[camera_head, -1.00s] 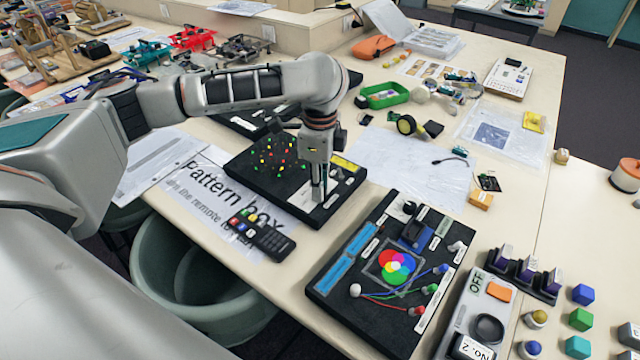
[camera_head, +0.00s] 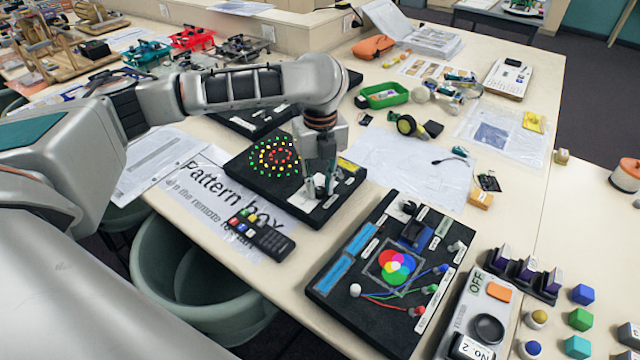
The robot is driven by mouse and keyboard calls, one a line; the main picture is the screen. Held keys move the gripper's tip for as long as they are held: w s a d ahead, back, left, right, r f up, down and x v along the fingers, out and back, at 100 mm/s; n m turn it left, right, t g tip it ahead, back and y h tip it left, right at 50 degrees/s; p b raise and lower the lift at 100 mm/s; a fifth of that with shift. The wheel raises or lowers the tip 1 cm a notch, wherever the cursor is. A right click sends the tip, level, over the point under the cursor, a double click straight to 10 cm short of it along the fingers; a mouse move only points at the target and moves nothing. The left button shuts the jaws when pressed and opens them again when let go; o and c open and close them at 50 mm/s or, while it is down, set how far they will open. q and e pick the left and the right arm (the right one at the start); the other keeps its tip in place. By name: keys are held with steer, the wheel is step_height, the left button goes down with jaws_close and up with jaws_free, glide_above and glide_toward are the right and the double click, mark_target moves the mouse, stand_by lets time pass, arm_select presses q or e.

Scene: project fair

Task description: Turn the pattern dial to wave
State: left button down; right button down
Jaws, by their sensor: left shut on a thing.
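The pattern box (camera_head: 250,178) is a black board on the table with a display of small lights (camera_head: 274,161). The lights show concentric rings in green, yellow and red. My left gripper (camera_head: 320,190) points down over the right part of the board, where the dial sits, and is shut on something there. The fingers hide the dial, so its pointer and setting cannot be read. Small white labels show beside the fingers. My right gripper is not in view.
A black remote (camera_head: 262,236) lies on the "Pattern box" sheet (camera_head: 205,192) in front of the board. A colour-mixing board (camera_head: 340,290) stands to the right. A grey bin (camera_head: 200,290) is below the table edge. White paper lies right of the pattern box.

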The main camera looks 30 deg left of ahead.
mark_target(320, 190)
arm_select(q)
steer(key=m, duration=0.5)
steer(key=shift+m, duration=0.3)
steer(key=m, duration=0.4)
steer(key=shift+m, duration=0.4)
steer(key=c, duration=1.8)
jaws_free()
step_height(320, 190, up, 12)
steer(key=shift+r, duration=0.1)
steer(key=shift+s, duration=0.1)
